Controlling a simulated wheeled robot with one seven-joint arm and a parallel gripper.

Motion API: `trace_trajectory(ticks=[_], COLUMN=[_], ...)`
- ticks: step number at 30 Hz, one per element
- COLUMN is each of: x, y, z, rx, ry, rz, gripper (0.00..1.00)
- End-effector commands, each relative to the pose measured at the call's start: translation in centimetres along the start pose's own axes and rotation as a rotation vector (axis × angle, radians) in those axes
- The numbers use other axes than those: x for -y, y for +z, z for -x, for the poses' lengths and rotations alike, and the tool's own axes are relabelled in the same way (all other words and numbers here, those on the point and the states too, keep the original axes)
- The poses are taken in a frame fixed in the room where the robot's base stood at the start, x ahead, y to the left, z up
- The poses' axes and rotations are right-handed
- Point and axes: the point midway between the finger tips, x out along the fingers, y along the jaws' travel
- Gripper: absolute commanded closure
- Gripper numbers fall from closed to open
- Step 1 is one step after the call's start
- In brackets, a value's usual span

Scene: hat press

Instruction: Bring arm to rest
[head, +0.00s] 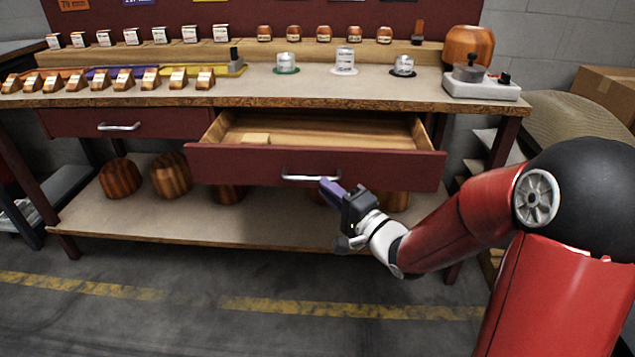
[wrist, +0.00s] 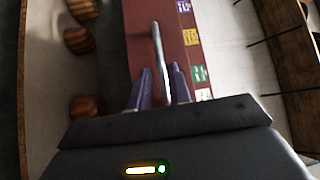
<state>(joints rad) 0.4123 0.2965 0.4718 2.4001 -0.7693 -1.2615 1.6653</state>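My arm, red and black, reaches in from the right in the head view. My gripper (head: 330,188) has purple fingers and is close to the right end of the silver handle (head: 300,177) of the pulled-out drawer (head: 400,168). In the wrist view my gripper (wrist: 162,80) is open. Its two fingers stand on either side of the handle bar (wrist: 157,45), with a gap to each. I cannot tell how deep the bar sits between them.
The bench top (head: 330,92) carries jars, small blocks and a grey device (head: 480,86) at the right. Several wooden hat forms (head: 171,175) stand on the lower shelf (head: 130,220). The floor in front is clear.

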Motion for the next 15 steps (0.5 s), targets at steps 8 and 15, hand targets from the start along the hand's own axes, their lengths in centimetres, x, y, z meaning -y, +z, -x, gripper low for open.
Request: trace_trajectory(ticks=[8,15], x=[0.0,0.0], y=[0.0,0.0], z=[2.6,2.6], rx=[0.000,0.001], ry=[0.001,0.000], rz=[0.001,0.000], gripper=[0.80,0.80])
